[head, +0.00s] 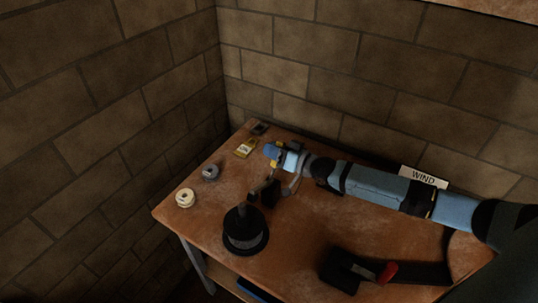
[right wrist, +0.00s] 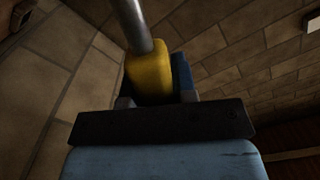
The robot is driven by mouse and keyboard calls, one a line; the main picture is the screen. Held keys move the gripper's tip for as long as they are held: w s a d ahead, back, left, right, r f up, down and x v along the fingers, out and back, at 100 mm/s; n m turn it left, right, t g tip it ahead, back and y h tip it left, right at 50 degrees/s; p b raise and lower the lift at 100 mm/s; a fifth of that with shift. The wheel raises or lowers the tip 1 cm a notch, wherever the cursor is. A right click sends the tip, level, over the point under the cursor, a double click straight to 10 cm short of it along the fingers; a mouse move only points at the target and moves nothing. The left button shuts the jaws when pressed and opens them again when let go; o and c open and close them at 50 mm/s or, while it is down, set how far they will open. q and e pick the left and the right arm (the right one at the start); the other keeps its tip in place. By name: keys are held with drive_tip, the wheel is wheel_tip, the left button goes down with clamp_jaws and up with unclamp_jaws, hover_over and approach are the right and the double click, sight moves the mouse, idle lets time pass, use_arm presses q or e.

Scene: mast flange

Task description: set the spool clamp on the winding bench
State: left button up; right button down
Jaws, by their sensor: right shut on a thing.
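My right gripper (head: 275,157) reaches in from the right over the bench. It is shut on a yellow grip (right wrist: 149,72) with a steel rod (right wrist: 132,22) running out of it; a little of the yellow shows in the head view too. Below the gripper, grey and black parts that look like the spool clamp (head: 268,194) stand beside the black spool (head: 245,232). The arm partly hides them, and I cannot tell exactly how the rod joins them. The winding bench (head: 310,232) has a worn orange-brown top. My left gripper is out of view.
A cream roll (head: 185,197), a grey-blue roll (head: 210,172), a yellow labelled packet (head: 244,148) and a small dark item (head: 259,128) lie along the left edge. A black device with a red handle (head: 387,272) is at front right. A WIND sign (head: 423,177) stands at the back.

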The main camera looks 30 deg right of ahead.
drive_tip(key=w+d+f+m+b, duration=0.2)
drive_tip(key=d+f+m+b, duration=0.2)
drive_tip(key=m+b, duration=0.3)
drive_tip(key=shift+w+f+m, duration=0.15)
drive_tip(key=shift+f+m, duration=0.45)
drive_tip(key=shift+f, duration=0.05)
drive_tip(key=shift+a, duration=0.1)
drive_tip(key=c, duration=0.9)
unclamp_jaws()
drive_tip(key=v, duration=1.4)
drive_tip(key=shift+w+b, duration=0.1)
drive_tip(key=shift+b, duration=0.25)
